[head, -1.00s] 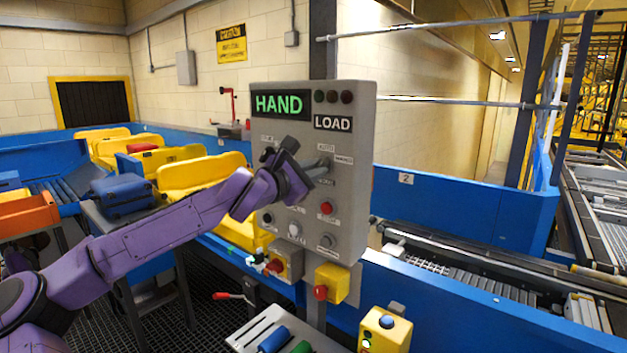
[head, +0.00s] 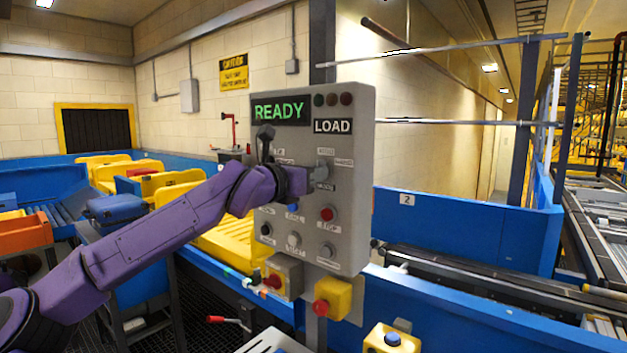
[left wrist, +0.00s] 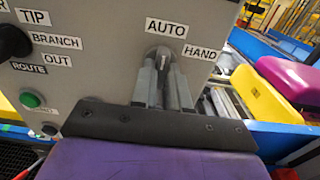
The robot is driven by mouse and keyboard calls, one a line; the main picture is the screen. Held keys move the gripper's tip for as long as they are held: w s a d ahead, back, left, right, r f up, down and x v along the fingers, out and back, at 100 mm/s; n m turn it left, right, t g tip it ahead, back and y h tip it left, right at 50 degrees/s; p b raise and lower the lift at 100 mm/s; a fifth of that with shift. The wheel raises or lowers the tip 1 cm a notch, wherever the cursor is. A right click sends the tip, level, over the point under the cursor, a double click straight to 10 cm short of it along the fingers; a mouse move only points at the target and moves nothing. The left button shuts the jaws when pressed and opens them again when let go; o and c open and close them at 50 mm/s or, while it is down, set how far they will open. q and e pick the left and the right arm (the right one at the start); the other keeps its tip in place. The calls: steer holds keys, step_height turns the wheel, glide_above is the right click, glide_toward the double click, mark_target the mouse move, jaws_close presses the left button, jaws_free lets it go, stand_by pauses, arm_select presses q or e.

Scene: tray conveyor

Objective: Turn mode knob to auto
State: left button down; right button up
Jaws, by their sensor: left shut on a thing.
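The grey control panel (head: 345,220) stands in the middle of the head view, its display (head: 280,110) reading READY in green. The mode knob (left wrist: 160,54) sits below the AUTO label (left wrist: 166,28) and left of the HAND label (left wrist: 200,52). The knob also shows in the head view (head: 323,171), partly behind my gripper. My left gripper (left wrist: 165,78) has its fingers closed around the knob, hiding its lower part; its purple arm comes in from the left in the head view (head: 306,180). The knob's exact angle is hard to tell. My right gripper is out of view.
A red button (head: 327,214) and several other controls sit lower on the panel. A black lever (head: 265,140) stands out left of the gripper. Blue conveyor walls (head: 470,225) run behind.

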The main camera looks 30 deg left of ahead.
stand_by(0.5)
arm_select(q)
steer(key=c, duration=1.1)
jaws_free()
steer(key=shift+s, duration=0.1)
steer(key=s+b, duration=0.1)
steer(key=s, duration=0.2)
steer(key=s+b, duration=0.1)
steer(key=s, duration=0.3)
steer(key=s+a+b, duration=0.1)
steer(key=s+b, duration=0.1)
steer(key=s, duration=0.1)
steer(key=shift+s, duration=0.15)
